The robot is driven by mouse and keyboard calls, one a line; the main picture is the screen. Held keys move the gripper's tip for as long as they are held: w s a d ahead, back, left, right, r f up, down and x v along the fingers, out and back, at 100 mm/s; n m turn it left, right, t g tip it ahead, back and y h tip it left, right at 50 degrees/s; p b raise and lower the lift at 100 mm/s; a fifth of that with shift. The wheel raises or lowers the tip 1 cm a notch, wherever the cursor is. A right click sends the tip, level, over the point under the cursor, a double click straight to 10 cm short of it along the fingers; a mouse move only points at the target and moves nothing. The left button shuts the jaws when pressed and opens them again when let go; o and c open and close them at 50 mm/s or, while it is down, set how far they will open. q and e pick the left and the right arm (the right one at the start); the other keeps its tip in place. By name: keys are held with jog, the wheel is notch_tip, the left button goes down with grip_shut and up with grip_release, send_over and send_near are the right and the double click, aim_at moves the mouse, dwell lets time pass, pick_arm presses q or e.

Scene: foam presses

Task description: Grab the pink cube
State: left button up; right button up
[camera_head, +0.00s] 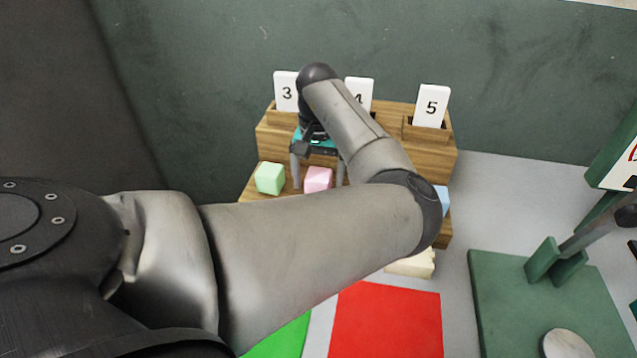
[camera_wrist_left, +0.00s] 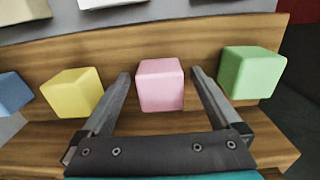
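The pink cube (camera_head: 318,179) sits on the wooden stand (camera_head: 270,140), to the right of the green cube (camera_head: 269,178). My left gripper (camera_head: 318,183) reaches down over it with its fingers apart. In the left wrist view the pink cube (camera_wrist_left: 160,84) lies between the two open fingertips (camera_wrist_left: 162,75), with a visible gap on each side. The green cube (camera_wrist_left: 252,72) is to the right there, and a yellow cube (camera_wrist_left: 73,92) is to the left. My right gripper is not in view.
A blue cube (camera_wrist_left: 10,92) is at the left edge of the wrist view. Number cards 3 (camera_head: 286,92), 4 (camera_head: 361,92) and 5 (camera_head: 432,106) stand in the stand. A red mat (camera_head: 388,322) and a green press (camera_head: 520,285) are nearer.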

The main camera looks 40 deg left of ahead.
pick_arm(q)
jog(key=c, duration=1.4)
jog(key=shift+r, duration=0.1)
